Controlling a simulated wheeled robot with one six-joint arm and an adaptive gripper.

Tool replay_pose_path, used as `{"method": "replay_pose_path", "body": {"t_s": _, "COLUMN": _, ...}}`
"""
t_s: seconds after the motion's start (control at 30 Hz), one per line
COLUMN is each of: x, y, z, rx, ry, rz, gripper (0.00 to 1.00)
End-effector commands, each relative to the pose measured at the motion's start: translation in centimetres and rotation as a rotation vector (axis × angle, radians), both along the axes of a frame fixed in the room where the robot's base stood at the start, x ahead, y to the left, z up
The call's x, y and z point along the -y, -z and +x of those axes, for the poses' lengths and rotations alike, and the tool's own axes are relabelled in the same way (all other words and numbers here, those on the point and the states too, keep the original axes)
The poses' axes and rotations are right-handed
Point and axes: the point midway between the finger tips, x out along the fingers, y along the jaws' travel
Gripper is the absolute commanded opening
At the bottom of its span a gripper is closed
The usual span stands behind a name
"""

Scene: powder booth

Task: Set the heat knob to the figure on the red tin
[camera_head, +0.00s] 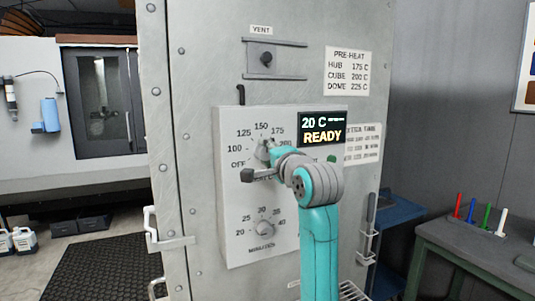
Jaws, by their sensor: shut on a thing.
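The heat knob (262,148) is the upper dial on the pale control panel (229,190). Its scale reads OFF, 100, 125, 150, 175 and 200, with the rest hidden behind my arm. My gripper (269,152) is shut on the heat knob, reaching in from the lower right. It covers much of the knob, so I cannot tell exactly which figure the pointer marks. The display (321,129) reads 20 C and READY. A pre-heat placard (347,71) lists HUB 175 C, CUBE 200 C, DOME 225 C. No red tin is in view.
The minutes knob (263,228) sits below the heat knob. A vent slide (265,59) is above the panel. A metal handle (165,240) sticks out at the oven's left edge. A bench (470,250) with several coloured sticks stands at right. A dark mat (105,262) lies on the floor at left.

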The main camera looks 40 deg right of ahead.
Motion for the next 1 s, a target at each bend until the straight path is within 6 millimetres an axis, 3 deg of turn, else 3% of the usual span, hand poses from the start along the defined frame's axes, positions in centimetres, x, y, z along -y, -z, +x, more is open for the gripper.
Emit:
{"method": "replay_pose_path", "body": {"t_s": 0.37, "x": -0.1, "y": -0.3, "z": 0.1, "rx": 0.009, "ry": -0.002, "rz": 0.001, "gripper": 0.11}}
{"method": "replay_pose_path", "body": {"t_s": 0.4, "x": -0.1, "y": -0.3, "z": 0.1, "rx": 0.009, "ry": -0.002, "rz": 0.001, "gripper": 0.51}}
{"method": "replay_pose_path", "body": {"t_s": 0.5, "x": -0.1, "y": -0.3, "z": 0.1, "rx": 0.008, "ry": -0.002, "rz": 0.002, "gripper": 0.70}}
{"method": "replay_pose_path", "body": {"t_s": 0.83, "x": -0.1, "y": -0.1, "z": -0.2, "rx": 0.004, "ry": -0.001, "rz": 0.002, "gripper": 0.70}}
{"method": "replay_pose_path", "body": {"t_s": 1.0, "x": -0.5, "y": -0.1, "z": -1.8, "rx": 0.005, "ry": 0.000, "rz": 0.002, "gripper": 0.70}}
